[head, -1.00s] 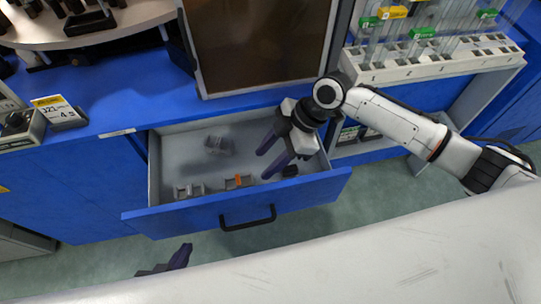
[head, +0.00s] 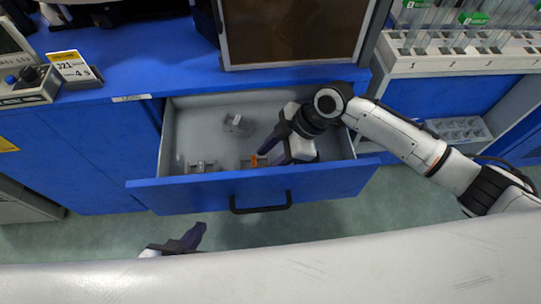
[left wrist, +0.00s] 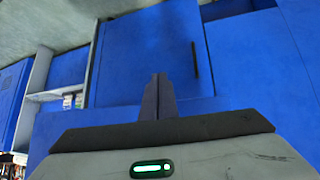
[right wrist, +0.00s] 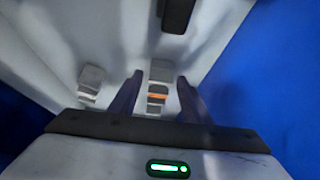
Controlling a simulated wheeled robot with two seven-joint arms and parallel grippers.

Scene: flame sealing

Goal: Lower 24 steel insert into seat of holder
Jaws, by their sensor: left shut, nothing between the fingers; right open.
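Grey metal pieces lie in the open drawer; I cannot read which is the 24 steel insert or which is the holder. One piece with an orange band (head: 254,161) is near the front wall. Another grey piece (head: 202,166) lies to its left, and a grey block (head: 236,124) lies further back. My right gripper (head: 270,148) is open inside the drawer, beside the orange-banded piece. In the right wrist view that piece (right wrist: 157,97) shows between the open fingers (right wrist: 158,84), apart from them. My left gripper (head: 197,236) is shut and empty in front of the drawer; its fingers (left wrist: 158,80) touch.
The blue drawer front (head: 160,193) stands out with a dark handle (head: 261,208). Above is a blue worktop (head: 150,55) with a price card (head: 74,67). A white rack (head: 480,62) of glass tubes is at the right. The drawer's back left is clear.

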